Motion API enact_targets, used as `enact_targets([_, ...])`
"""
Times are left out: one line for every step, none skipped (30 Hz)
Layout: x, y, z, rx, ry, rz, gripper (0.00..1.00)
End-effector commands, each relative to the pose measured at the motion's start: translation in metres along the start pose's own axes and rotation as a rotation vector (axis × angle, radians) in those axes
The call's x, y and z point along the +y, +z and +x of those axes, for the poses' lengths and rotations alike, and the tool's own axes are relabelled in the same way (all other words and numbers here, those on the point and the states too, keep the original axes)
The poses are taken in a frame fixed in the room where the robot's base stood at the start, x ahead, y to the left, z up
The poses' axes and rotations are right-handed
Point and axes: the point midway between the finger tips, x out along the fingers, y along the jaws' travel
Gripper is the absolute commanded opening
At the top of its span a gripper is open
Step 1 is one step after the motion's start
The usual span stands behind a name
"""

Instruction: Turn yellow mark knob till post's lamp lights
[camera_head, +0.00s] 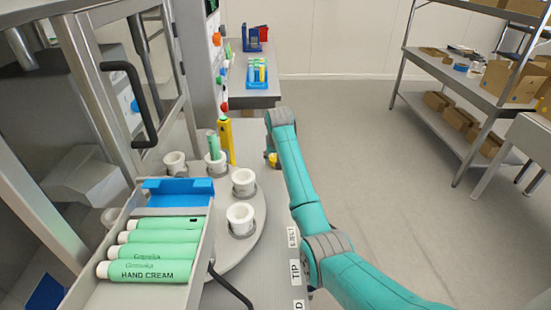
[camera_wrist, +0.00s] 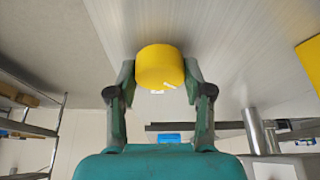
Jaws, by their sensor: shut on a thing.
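The yellow knob (camera_wrist: 160,66) sits between my gripper's two fingers (camera_wrist: 160,88) in the wrist view, and the fingers press on it from both sides. In the head view a small bit of the knob (camera_head: 272,159) shows beside the end of my teal arm, which hides most of my gripper. The yellow post (camera_head: 226,141) stands left of it by the turntable, with a red lamp (camera_head: 224,107) on top. I cannot tell if the lamp is lit.
A round turntable (camera_head: 255,228) holds several white cups, one with a green tube (camera_head: 214,147). A tray (camera_head: 198,262) of green hand cream tubes lies in front. A glass-doored machine stands at left. The floor right of my arm is clear up to the shelves (camera_head: 470,80).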

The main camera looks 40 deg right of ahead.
Motion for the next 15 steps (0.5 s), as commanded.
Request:
enact_targets([-0.0002,-0.0001,0.0,0.0,0.0,-0.001,0.53])
enact_targets([-0.0002,-0.0001,0.0,0.0,0.0,-0.001,0.61])
enact_targets([-0.0002,-0.0001,0.0,0.0,0.0,-0.001,0.71])
enact_targets([-0.0002,0.0,0.0001,0.0,0.0,-0.001,0.76])
enact_targets([-0.0002,0.0,0.0001,0.0,0.0,-0.001,0.76])
enact_targets([-0.0002,0.0,0.0,0.0,-0.001,-0.001,0.76])
enact_targets([-0.0002,0.0,0.0,0.0,-0.001,-0.001,0.76])
enact_targets([-0.0001,0.0,0.0,0.0,-0.001,-0.001,0.76])
enact_targets([-0.0001,0.0,0.0,0.0,-0.001,-0.001,0.76])
enact_targets([-0.0001,0.0,0.0,0.0,-0.001,-0.001,0.76])
enact_targets([-0.0001,0.0,0.0,0.0,-0.001,-0.001,0.76])
enact_targets([-0.0001,0.0,-0.0001,0.0,-0.001,-0.001,0.76])
enact_targets([-0.0001,-0.0001,-0.0004,0.0,-0.001,-0.001,0.76])
enact_targets([-0.0001,-0.0002,-0.0011,0.001,-0.001,-0.001,0.76])
enact_targets([-0.0001,-0.0004,-0.0029,0.001,-0.001,-0.001,0.76])
